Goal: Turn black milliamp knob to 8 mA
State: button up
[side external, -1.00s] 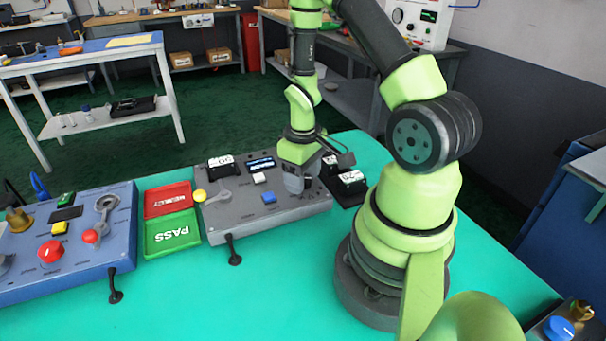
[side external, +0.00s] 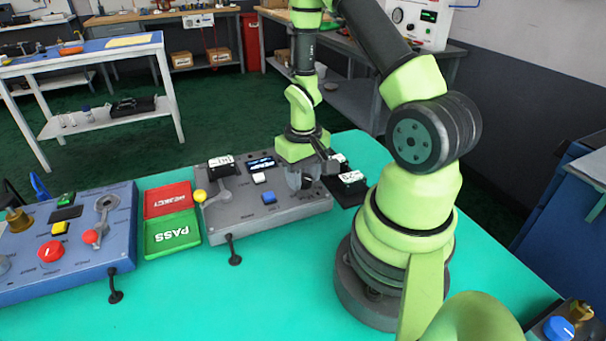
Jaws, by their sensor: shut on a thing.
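The grey control box (side external: 226,222) stands on the teal table, with a small display (side external: 261,163), a white button (side external: 260,178), a blue button (side external: 269,198) and a yellow-tipped lever (side external: 201,196) on its top. My gripper (side external: 298,184) points down over the right part of this box. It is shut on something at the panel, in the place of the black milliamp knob. The fingers and my wrist hide the knob, so its pointer and the scale cannot be read. The display text is too small to read.
Black modules with white labels (side external: 350,178) lie just right of the box. Red (side external: 168,198) and green (side external: 172,234) trays sit to its left, then a blue control box (side external: 75,262) with a red knob (side external: 51,251). The table front is clear (side external: 230,300).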

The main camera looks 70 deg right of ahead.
aim_at(303, 177)
jog(key=shift+m, duration=0.8)
jog(key=o, duration=0.9)
notch_tip(303, 177, up, 10)
dwell(0.3)
